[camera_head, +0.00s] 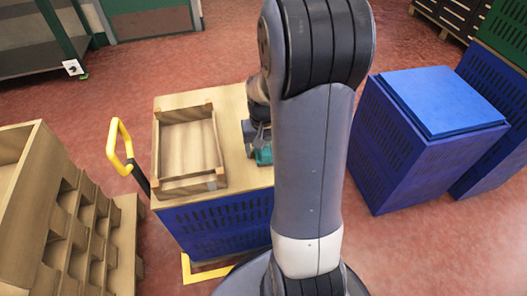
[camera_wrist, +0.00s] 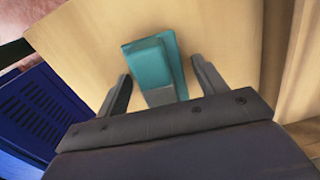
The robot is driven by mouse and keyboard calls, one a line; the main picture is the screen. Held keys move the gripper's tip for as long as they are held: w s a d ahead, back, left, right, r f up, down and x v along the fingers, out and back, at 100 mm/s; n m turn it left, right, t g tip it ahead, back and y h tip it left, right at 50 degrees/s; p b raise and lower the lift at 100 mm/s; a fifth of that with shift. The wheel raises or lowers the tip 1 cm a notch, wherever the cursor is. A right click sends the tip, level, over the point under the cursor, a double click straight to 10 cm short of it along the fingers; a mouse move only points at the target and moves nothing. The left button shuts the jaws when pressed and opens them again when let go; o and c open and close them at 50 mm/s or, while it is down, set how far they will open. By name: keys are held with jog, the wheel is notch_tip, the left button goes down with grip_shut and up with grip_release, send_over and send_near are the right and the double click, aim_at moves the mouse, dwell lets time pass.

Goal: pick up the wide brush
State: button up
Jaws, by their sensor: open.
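The wide brush is a teal block with a paler grey part towards my gripper. It lies on the light wooden top (camera_head: 233,103) of the blue crate. In the wrist view the brush (camera_wrist: 152,66) is between my two open fingers, with a gap on each side. My gripper (camera_wrist: 160,82) is open and shows no contact with it. In the head view only a small teal part of the brush (camera_head: 264,156) shows below my gripper (camera_head: 257,140); my own arm hides much of that area.
A shallow wooden tray (camera_head: 190,187) stands left of the brush on the same top. A yellow handle (camera_head: 113,147) rises at the left. Blue crates (camera_head: 392,150) stand to the right. A wooden rack (camera_head: 70,225) is at the left front. Red floor is free behind.

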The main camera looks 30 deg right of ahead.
jog(key=c, duration=1)
jog(key=shift+r, duration=0.1)
notch_tip(320, 180, up, 10)
jog(key=p, duration=0.3)
